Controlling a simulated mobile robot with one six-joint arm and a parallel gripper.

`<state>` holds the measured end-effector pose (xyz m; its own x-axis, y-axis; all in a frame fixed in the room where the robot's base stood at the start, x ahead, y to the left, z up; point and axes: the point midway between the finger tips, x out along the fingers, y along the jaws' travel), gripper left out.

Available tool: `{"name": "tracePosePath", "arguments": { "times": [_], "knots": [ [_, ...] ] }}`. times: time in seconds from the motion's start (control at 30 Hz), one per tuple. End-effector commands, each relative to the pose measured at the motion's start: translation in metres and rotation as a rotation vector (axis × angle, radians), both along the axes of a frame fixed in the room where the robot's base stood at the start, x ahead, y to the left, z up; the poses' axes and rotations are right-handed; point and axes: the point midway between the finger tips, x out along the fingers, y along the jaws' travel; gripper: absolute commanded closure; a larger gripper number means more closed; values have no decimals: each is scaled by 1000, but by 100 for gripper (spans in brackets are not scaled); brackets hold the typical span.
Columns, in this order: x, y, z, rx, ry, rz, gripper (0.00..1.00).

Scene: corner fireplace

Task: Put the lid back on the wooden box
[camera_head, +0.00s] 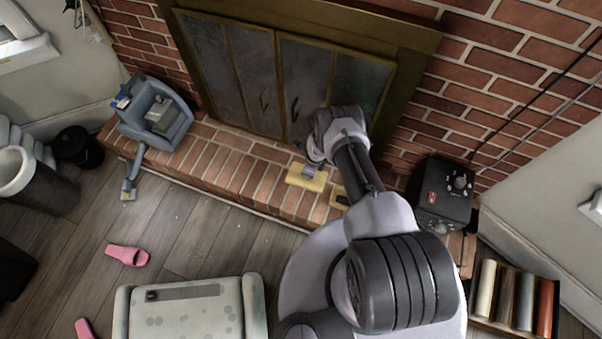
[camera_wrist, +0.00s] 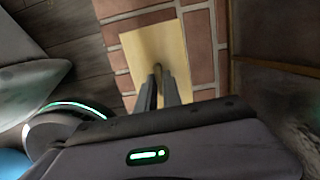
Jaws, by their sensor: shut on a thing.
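The lid (camera_head: 306,180) is a flat, pale yellow wooden rectangle over the brick hearth. It also shows in the wrist view (camera_wrist: 142,48), with a small knob (camera_wrist: 157,68) on its top. My gripper (camera_head: 311,171) is above the lid, its two fingers (camera_wrist: 160,76) shut on the knob. I cannot tell whether the lid touches the bricks. What looks like the wooden box (camera_head: 339,201), yellowish with a dark inside, sits on the hearth just right of the lid. My arm hides part of it, and the wrist view does not show it.
The brick hearth (camera_head: 228,158) runs below the closed fireplace doors (camera_head: 262,85). A grey-blue machine (camera_head: 158,115) stands on its left and a black unit (camera_head: 443,195) on its right. Pink slippers (camera_head: 127,256) lie on the wooden floor. A rack of rolls (camera_head: 515,300) stands at lower right.

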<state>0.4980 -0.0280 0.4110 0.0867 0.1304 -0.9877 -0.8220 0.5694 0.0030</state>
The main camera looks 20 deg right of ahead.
Motion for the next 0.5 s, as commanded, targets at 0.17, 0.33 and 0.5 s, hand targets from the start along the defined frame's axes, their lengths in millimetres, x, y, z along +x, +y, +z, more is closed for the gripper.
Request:
{"name": "tracePosePath", "arguments": {
  "times": [0.17, 0.33, 0.5],
  "knots": [
    [-36, -71, 9, 9, -5, 2, 100],
    [-85, -129, 20, 1, -4, 19, 100],
    [-112, -152, 26, -6, 1, 36, 100]
  ]
}}
